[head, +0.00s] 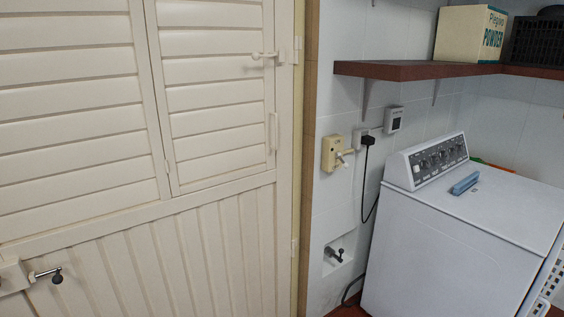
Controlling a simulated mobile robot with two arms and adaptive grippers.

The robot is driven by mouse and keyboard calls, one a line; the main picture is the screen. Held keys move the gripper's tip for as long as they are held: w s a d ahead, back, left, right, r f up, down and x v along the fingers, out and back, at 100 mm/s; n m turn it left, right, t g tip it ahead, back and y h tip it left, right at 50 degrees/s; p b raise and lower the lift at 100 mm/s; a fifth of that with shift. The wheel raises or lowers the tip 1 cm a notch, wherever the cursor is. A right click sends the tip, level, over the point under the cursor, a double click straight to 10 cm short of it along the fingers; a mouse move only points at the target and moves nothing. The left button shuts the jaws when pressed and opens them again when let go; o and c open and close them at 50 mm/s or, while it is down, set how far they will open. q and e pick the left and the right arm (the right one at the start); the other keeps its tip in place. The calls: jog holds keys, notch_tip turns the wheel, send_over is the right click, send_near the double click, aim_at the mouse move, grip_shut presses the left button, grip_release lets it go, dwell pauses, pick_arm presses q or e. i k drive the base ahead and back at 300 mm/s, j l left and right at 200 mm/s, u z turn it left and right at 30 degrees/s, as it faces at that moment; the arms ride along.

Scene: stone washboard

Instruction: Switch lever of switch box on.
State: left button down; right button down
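A small beige switch box (330,154) is fixed to the tiled wall, just right of the louvred door's frame. A pale lever (346,157) sticks out from its right side towards the viewer. Whether the lever stands at on or off cannot be told at this size. Neither of my grippers shows in the head view, and nothing touches the box or its lever.
A socket with a black plug (368,141) and hanging cord is right of the box. A grey-white wall unit (394,119) is beyond it. A brown shelf (404,69) juts out above. A tap (335,254) is below. A white washing machine (450,235) fills the right.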

aim_at(337, 155)
jog(key=i+j, duration=0.15)
jog(key=i, duration=0.45)
jog(key=i+j, duration=0.15)
jog(key=i, duration=0.5)
jog(key=i+j, duration=0.1)
jog(key=i, duration=0.5)
jog(key=i+j+z, duration=0.1)
jog(key=i+j, duration=0.15)
jog(key=i, duration=0.2)
